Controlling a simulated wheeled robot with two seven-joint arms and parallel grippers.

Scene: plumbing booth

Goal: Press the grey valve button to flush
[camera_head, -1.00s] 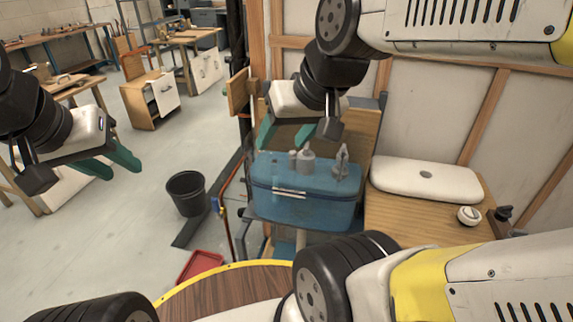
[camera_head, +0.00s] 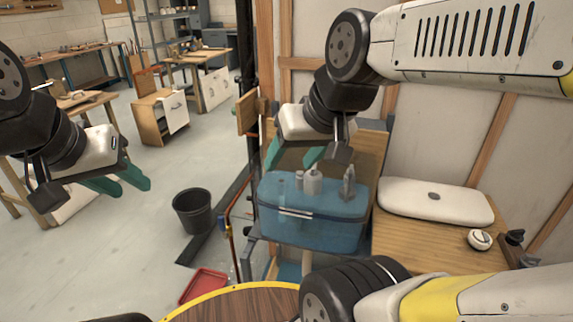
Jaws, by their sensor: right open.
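The open blue see-through cistern (camera_head: 330,238) stands at the middle of the view, beside a wooden counter. Several grey valve parts stick up at its top: a pair at the left-middle (camera_head: 312,182) and a slim one at the right (camera_head: 349,184). I cannot tell for sure which bears the button. My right gripper (camera_head: 291,158) has green fingers spread apart and empty. It appears just above and behind the cistern's left part, with no contact visible. My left gripper (camera_head: 121,183) is at the far left over the floor, its green fingers apart and empty, far from the cistern.
A white cistern lid (camera_head: 410,197) with a grey round centre lies on the wooden counter (camera_head: 415,243), near a small white round part (camera_head: 479,240). A black bucket (camera_head: 193,211) and red tray (camera_head: 204,286) are on the floor. A round wooden top (camera_head: 235,302) is in front.

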